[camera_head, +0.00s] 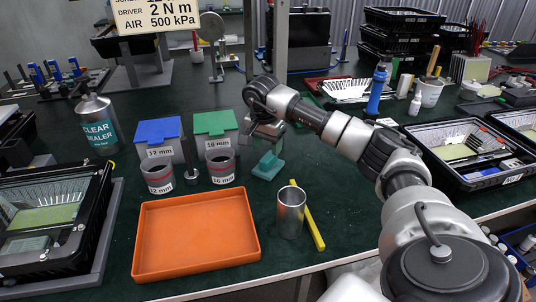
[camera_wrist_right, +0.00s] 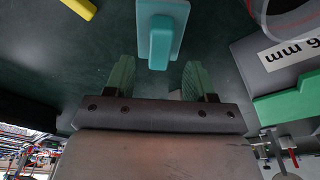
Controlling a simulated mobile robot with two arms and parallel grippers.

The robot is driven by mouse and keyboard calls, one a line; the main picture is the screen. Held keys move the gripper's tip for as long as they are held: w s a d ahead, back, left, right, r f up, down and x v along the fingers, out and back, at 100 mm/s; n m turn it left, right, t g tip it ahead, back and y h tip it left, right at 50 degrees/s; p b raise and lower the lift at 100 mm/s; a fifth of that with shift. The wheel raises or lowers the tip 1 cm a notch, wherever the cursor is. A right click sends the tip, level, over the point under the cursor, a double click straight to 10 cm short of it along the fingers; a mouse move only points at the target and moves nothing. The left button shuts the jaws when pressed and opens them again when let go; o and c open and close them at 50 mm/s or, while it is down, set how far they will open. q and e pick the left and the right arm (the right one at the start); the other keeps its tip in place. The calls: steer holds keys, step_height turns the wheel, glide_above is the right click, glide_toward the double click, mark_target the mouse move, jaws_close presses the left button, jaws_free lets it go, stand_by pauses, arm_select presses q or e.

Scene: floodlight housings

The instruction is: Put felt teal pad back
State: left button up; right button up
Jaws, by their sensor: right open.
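The teal pad (camera_head: 268,166) lies on the dark green bench top, right of the green-lidded 16 mm box. In the right wrist view it shows as a flat teal plate with a raised teal grip block (camera_wrist_right: 161,42). My right gripper (camera_head: 268,146) is just behind and above the pad in the head view. In the right wrist view its two green-padded fingers (camera_wrist_right: 158,78) are spread apart and empty, with the grip block ahead of the gap between them. My left gripper is not in view.
An orange tray (camera_head: 196,271), a metal cup (camera_head: 291,213) and a yellow bar (camera_head: 308,215) stand in front. Grey 12 mm (camera_head: 158,175) and 16 mm (camera_head: 220,166) cups stand left of the pad, before blue-lidded (camera_head: 158,130) and green-lidded (camera_head: 215,123) boxes. Bench right of the pad is clear.

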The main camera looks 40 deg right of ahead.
mark_target(265, 159)
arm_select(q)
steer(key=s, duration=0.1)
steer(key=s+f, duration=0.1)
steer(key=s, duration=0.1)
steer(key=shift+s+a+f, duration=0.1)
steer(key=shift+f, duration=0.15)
arm_select(e)
step_height(265, 159, up, 7)
steer(key=a, duration=0.1)
steer(key=shift+s, duration=0.15)
